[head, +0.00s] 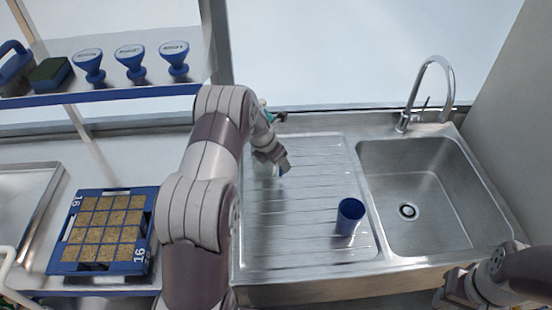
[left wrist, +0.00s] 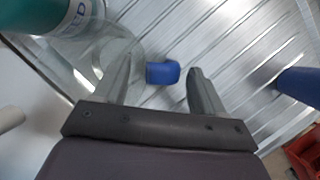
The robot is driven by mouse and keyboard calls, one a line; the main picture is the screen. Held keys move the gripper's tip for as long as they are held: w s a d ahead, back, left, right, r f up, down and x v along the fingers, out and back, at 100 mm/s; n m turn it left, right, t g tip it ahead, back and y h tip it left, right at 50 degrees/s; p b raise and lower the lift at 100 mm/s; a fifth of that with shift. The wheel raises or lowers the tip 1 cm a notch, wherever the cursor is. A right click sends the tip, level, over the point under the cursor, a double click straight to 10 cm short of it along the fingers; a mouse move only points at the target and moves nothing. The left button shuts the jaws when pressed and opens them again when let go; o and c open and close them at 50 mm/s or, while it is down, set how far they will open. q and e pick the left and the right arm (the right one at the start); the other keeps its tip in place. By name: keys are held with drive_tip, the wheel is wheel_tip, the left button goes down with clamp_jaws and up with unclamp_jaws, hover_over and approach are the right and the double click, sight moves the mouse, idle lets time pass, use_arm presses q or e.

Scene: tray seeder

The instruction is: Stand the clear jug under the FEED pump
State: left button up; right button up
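The clear jug (left wrist: 112,62) stands on the ribbed drainboard and is hard to make out. Its blue handle (left wrist: 163,72) lies between the fingers of my left gripper (left wrist: 162,70), which are apart with a gap on each side. In the head view my left gripper (head: 272,160) is at the left of the drainboard, with a bit of the blue handle (head: 283,169) showing. The FEED pump (left wrist: 62,14), teal with a white-lettered label, is beside the jug; in the head view my arm mostly hides it. My right gripper (head: 456,291) is at the bottom right, its fingers unclear.
A blue cup (head: 349,217) stands on the drainboard (head: 300,235), left of the sink basin (head: 425,175) with its tap (head: 445,75). A blue tray (head: 62,268) of soil blocks lies at the left. A shelf (head: 120,95) above holds several blue-handled stamps.

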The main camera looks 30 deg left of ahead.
use_arm(q)
drive_tip(key=shift+r, duration=0.25)
drive_tip(key=d+v, duration=0.1)
drive_tip(key=v, duration=1.1)
drive_tip(key=s+d+m+g, duration=0.1)
drive_tip(key=s+d+m, duration=0.3)
drive_tip(key=s+m, duration=0.3)
drive_tip(key=s+d+m+g, duration=0.1)
drive_tip(key=s+d+m, duration=0.4)
drive_tip(key=m, duration=0.9)
drive_tip(key=s+d+m+y, duration=0.1)
drive_tip(key=s+d+m, duration=0.4)
drive_tip(key=s+m, duration=0.5)
drive_tip(key=shift+s+m+g+b, duration=0.3)
drive_tip(key=shift+m+g, duration=0.1)
drive_tip(key=shift+m, duration=0.3)
drive_tip(key=shift+s, duration=0.1)
